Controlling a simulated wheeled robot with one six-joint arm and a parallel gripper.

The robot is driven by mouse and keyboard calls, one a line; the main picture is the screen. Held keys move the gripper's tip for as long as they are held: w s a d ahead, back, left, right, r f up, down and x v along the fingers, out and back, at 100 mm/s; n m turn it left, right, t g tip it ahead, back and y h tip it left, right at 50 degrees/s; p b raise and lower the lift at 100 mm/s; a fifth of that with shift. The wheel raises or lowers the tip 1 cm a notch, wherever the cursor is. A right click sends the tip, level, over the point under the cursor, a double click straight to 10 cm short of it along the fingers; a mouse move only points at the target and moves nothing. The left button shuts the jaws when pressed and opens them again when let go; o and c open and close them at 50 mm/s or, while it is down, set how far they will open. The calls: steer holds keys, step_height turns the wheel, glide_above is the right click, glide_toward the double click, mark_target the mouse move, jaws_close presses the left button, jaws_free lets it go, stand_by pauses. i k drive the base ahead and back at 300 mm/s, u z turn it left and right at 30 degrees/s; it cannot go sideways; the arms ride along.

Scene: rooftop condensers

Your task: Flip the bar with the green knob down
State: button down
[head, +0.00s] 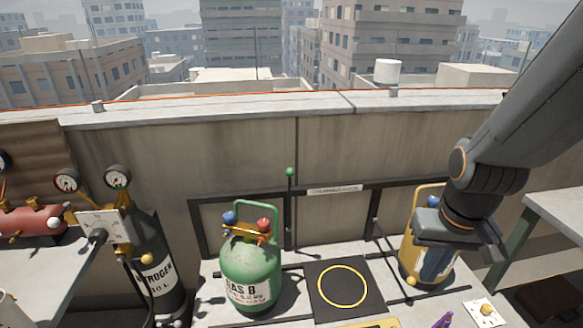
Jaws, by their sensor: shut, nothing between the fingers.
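The bar with the green knob (290,171) stands upright in the head view, in front of the parapet wall, behind and right of the green gas cylinder. Its dark shaft (289,212) runs down to the bench's rear edge. My gripper (443,232) is at the right, in front of a yellow cylinder (408,255) and partly hiding it. It is shut and empty, well to the right of the bar and apart from it. The fingertips are hard to make out against the cylinder.
The green gas cylinder (249,272) stands left on the bench, close to the bar. A black pad with a yellow ring (312,290) is clear. A dark frame with a label plate (335,189) runs along the wall. A nitrogen cylinder (157,268) stands farther left.

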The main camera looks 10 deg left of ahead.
mark_target(290, 171)
steer(key=k, duration=1)
steer(key=u, duration=0.6)
steer(key=i, duration=1.2)
